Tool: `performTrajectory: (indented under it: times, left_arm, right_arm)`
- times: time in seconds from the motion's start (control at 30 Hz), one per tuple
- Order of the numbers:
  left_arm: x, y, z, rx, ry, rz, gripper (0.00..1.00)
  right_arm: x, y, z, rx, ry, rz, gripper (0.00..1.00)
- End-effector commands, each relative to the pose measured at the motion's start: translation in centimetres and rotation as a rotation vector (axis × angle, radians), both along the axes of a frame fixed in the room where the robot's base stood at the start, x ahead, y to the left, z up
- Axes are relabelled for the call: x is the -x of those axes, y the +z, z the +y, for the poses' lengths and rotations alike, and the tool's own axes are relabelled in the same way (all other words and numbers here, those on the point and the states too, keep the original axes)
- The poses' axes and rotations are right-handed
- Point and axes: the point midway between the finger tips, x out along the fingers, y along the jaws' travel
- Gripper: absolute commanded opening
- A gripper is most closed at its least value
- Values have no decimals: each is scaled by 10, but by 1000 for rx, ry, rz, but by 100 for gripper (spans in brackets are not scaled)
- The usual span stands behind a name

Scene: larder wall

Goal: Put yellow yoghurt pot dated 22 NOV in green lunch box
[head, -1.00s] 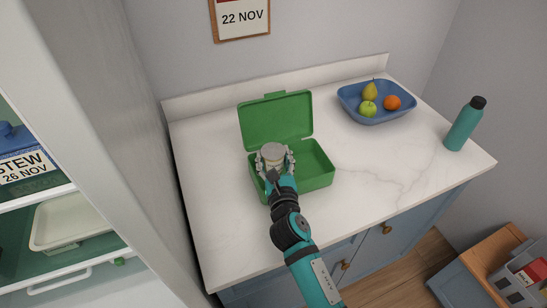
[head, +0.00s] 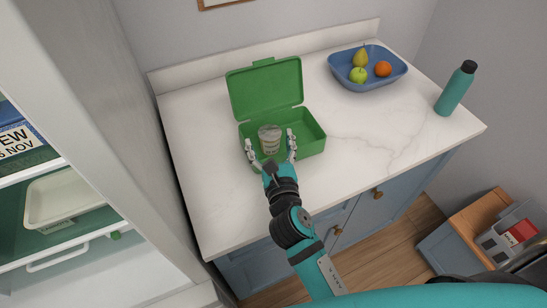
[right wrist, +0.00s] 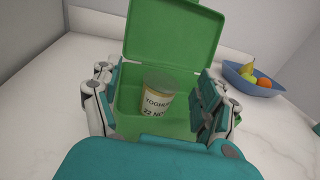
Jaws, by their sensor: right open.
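The yoghurt pot (head: 270,140) stands inside the green lunch box (head: 311,142), toward its left side. In the right wrist view the pot (right wrist: 158,98) has a pale yellow label reading YOGHURT and 22 NO, with the end cut off. It looks upright or nearly so. The lunch box lid stands open at the back. My right gripper (head: 271,150) is open at the front of the box, its fingers spread to either side of the pot with visible gaps. My left gripper is not in view.
A blue bowl (head: 345,77) with a pear, an apple and an orange stands at the back right of the white counter (head: 390,135). A teal bottle (head: 455,90) stands near the right edge. An open fridge (head: 75,240) is at the left.

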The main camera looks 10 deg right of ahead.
Motion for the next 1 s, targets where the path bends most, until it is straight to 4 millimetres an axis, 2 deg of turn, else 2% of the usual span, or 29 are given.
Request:
performTrajectory:
  times: [0.1,0.3,1.0]
  left_arm:
    - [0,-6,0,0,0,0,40]
    - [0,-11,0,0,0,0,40]
    - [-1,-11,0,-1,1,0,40]
  right_arm:
    - [24,-1,1,-1,0,2,76]
    - [46,1,2,0,0,0,76]
    - [50,2,2,0,-1,0,76]
